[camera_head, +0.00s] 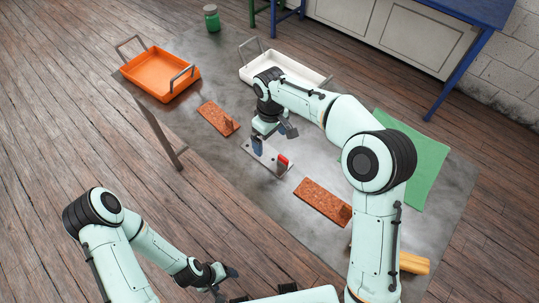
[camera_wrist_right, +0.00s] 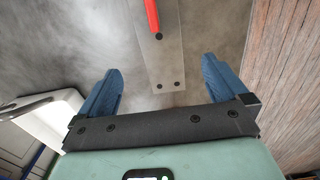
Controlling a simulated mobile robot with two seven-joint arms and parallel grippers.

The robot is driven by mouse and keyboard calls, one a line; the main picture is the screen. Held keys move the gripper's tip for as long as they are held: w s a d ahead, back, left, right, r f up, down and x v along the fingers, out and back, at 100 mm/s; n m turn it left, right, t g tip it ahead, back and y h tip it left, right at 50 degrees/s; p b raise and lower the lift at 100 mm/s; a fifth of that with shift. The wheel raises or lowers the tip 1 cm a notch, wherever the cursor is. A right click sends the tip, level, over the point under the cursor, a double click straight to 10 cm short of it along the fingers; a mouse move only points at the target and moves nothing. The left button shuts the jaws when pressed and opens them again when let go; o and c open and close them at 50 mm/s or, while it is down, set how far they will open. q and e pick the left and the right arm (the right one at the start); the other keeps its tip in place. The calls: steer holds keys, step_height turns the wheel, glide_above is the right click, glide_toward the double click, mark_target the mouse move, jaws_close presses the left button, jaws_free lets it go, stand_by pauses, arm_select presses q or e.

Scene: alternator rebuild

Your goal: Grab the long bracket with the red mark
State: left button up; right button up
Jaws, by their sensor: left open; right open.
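The long bracket (camera_head: 262,158) is a flat silver-grey metal plate with a red mark (camera_head: 284,160) towards its right end. It lies on the grey tabletop. My right gripper (camera_head: 272,142) is open above it and partly hides it. In the right wrist view, the bracket (camera_wrist_right: 160,62) runs up the picture between the two blue fingers of my right gripper (camera_wrist_right: 161,72), which hold nothing. Small dark holes show at its near end, and the red mark (camera_wrist_right: 152,16) is at the top edge. My left gripper (camera_head: 222,281) is open and empty at the lower left, away from the bracket.
Two rust-coloured brackets (camera_head: 218,118) (camera_head: 317,199) lie either side of the long bracket. An orange tray (camera_head: 135,75), a white tray (camera_head: 303,72) and a green jar (camera_head: 212,18) stand further back. A green mat (camera_head: 425,160) and yellow pieces (camera_head: 414,263) lie right.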

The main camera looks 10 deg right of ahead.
mark_target(269, 156)
steer(key=f, duration=0.3)
steer(key=shift+w, duration=0.2)
step_height(269, 156, down, 5)
steer(key=shift+s+a+f, duration=0.1)
steer(key=shift+f, duration=0.05)
steer(key=c, duration=1.8)
